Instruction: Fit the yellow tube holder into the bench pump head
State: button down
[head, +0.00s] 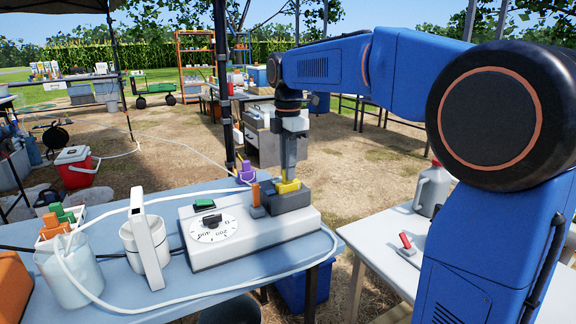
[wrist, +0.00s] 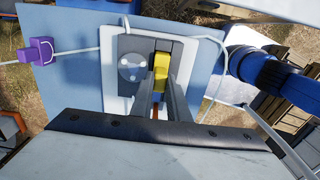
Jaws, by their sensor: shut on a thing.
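The yellow tube holder (head: 288,186) sits at the dark grey pump head (head: 291,199) on top of the white bench pump (head: 240,226). In the wrist view the yellow tube holder (wrist: 161,68) lies in the slot of the pump head (wrist: 131,48), beside a round grey roller disc. My gripper (head: 289,176) points straight down over the pump head and is shut on the holder. In the wrist view the fingers (wrist: 159,92) stand on either side of the yellow piece. Whether the holder is fully seated is hidden by the fingers.
An orange lever (head: 256,194) stands at the pump head's left. A white tube (head: 318,262) loops around the pump. A purple clamp (head: 247,172) is behind it.

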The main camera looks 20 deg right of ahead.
jog(key=shift+f, duration=1.05)
jog(key=c, duration=1.6)
grip_release()
notch_tip(320, 180, up, 17)
jog(key=shift+r, duration=0.2)
